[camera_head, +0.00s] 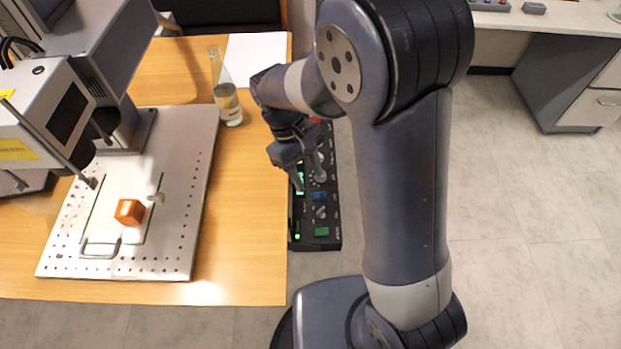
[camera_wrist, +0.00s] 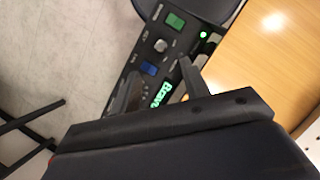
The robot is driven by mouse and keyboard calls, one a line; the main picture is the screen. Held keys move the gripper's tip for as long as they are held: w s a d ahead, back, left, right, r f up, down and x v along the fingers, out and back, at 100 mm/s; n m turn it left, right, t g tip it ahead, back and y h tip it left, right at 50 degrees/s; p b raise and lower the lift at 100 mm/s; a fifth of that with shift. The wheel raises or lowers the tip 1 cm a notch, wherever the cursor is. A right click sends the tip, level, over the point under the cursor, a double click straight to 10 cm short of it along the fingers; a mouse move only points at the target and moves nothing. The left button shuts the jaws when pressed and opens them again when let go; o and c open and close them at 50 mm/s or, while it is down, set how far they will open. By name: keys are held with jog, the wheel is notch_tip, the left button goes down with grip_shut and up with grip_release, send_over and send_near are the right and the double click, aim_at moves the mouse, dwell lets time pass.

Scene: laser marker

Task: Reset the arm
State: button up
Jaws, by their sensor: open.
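My arm reaches up and over in the head view, and my gripper (camera_head: 308,184) hangs over the black control panel (camera_head: 326,240). In the wrist view my gripper (camera_wrist: 160,78) is open, with its two fingers apart above the panel and nothing between them. The panel has a green button (camera_head: 321,232), a blue button (camera_head: 320,196), knobs and a lit green display, which also shows in the wrist view (camera_wrist: 163,94). The gripper covers part of the panel in the head view. I cannot tell whether a fingertip touches it.
The wooden table (camera_head: 240,270) holds a laser marking machine (camera_head: 50,110) and a perforated metal plate (camera_head: 180,240) with an orange block (camera_head: 130,211). A glass flask (camera_head: 229,105) and white paper (camera_head: 257,58) are near my gripper. The floor at right is clear up to a grey cabinet (camera_head: 560,85).

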aim_at(321, 210)
jog(key=shift+f, duration=0.1)
jog(key=b+x, duration=0.1)
jog(key=x, duration=0.9)
jog(key=shift+d+f, duration=0.1)
jog(key=shift+f, duration=0.2)
jog(key=shift+r, duration=0.1)
